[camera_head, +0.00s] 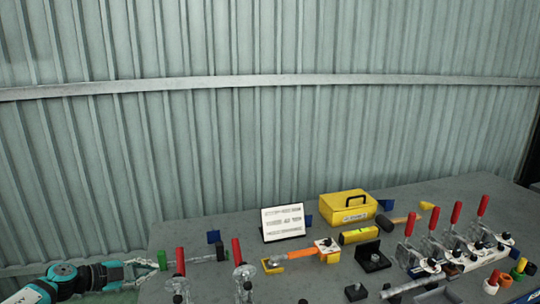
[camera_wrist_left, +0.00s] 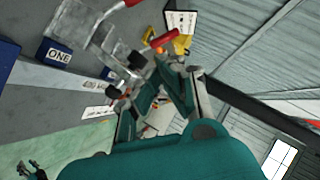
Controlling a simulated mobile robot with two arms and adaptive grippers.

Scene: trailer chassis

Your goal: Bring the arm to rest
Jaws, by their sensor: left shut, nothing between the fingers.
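My left arm comes in at the lower left of the head view. Behind the fingers there show a clear and metal clamp with a red handle (camera_wrist_left: 166,40) and the table top. I cannot tell whether the fingers touch anything. My right gripper is not in view.
Red-handled clamps (camera_head: 237,252) stand near the gripper on the table. Farther right are a white sign (camera_head: 283,222), a yellow toolbox (camera_head: 347,206), an orange-handled tool (camera_head: 303,254) and several more clamps (camera_head: 455,213). A ribbed metal wall (camera_head: 250,130) stands behind.

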